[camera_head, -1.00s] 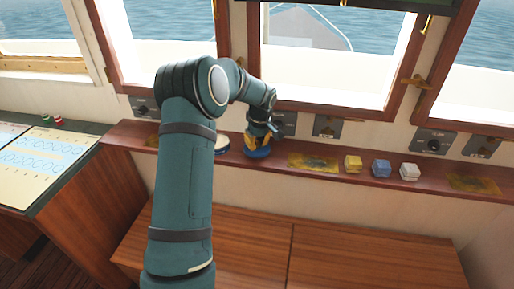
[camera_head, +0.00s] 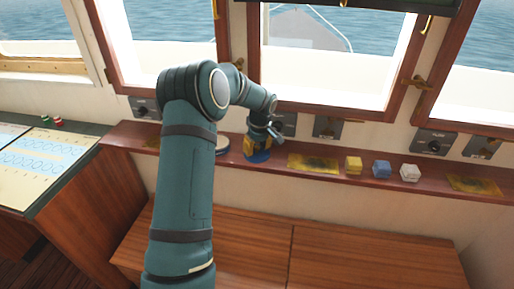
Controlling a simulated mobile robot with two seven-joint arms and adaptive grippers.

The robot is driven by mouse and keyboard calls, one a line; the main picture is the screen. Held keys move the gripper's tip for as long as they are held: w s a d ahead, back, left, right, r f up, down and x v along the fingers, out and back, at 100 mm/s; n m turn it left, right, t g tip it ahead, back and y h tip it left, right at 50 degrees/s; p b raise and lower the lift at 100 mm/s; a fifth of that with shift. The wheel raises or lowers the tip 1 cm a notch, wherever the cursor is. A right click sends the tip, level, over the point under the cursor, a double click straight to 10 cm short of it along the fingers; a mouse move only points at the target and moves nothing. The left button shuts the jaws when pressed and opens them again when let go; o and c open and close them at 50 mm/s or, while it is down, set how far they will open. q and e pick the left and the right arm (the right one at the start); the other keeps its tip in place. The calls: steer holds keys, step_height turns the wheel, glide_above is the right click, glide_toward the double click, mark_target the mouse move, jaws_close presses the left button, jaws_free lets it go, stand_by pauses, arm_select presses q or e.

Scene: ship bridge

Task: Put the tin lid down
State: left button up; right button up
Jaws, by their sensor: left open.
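A round blue lid (camera_head: 258,156) lies flat on the wooden shelf below the windows. My left gripper (camera_head: 259,147) is directly above it, pointing down, with its jaws open. Yellow parts show at the fingers, close over the lid. The fingers hide part of the lid, and I cannot tell whether they still touch it. A round tin (camera_head: 222,146) with a pale top stands just left of the lid, partly hidden by my left arm. My right gripper is out of view.
The window wall with switch panels rises behind. A chart desk (camera_head: 45,160) stands left.

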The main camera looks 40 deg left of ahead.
mark_target(260, 155)
arm_select(q)
step_height(260, 155, up, 12)
steer(key=d+p, duration=0.1)
steer(key=shift+s+d, duration=0.25)
steer(key=shift+d, duration=0.1)
steer(key=shift+f, duration=0.1)
stand_by(0.3)
